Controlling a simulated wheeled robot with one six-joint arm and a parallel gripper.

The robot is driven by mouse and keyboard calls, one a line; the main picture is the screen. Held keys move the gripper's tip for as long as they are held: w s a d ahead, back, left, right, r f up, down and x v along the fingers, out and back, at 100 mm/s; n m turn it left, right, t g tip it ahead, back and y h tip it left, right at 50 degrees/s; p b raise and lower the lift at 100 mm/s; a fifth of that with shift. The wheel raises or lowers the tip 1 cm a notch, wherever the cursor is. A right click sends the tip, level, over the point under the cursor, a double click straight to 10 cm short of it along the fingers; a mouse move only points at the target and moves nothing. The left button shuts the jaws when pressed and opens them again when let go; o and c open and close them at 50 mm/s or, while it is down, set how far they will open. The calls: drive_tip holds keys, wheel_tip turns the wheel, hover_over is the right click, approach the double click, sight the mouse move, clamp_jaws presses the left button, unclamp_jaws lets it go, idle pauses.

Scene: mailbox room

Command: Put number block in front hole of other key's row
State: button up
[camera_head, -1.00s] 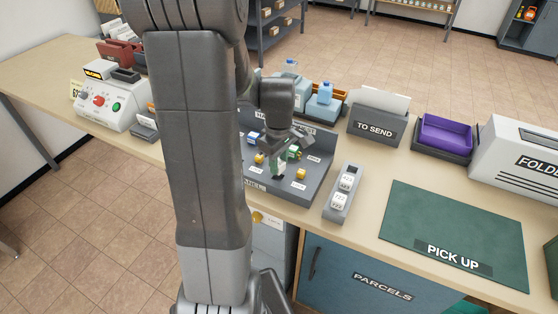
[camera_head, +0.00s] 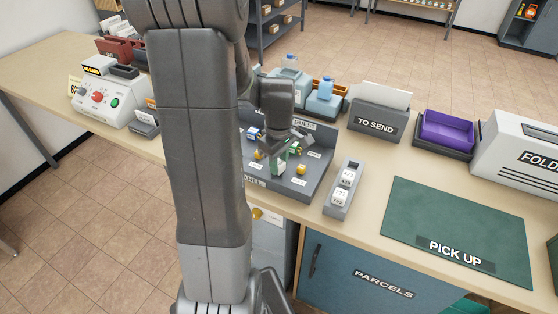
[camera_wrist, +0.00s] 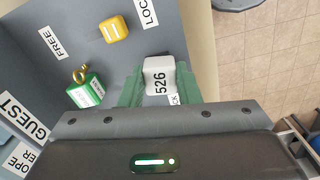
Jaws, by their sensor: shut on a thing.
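My gripper (camera_wrist: 160,88) is shut on a white number block (camera_wrist: 160,77) marked 526, between its green fingers. In the head view my gripper (camera_head: 280,164) is low over the front of the grey key board (camera_head: 318,180). In the wrist view a green key tag (camera_wrist: 86,91) with a brass ring lies on the board beside the left finger, near the label FREE. A yellow block (camera_wrist: 114,28) sits farther off, between the labels FREE and LOC.... The label beneath the held block is partly covered, and whether the block touches the board cannot be told.
A grey tray (camera_head: 332,208) with white number blocks stands right of the board. The green PICK UP mat (camera_head: 455,220) is clear at the right.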

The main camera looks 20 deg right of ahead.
drive_tip(key=shift+f, duration=0.4)
drive_tip(key=o, duration=1)
drive_tip(key=shift+r, duration=0.15)
drive_tip(key=shift+r+p, duration=2.55)
drive_tip(key=shift+r, duration=0.9)
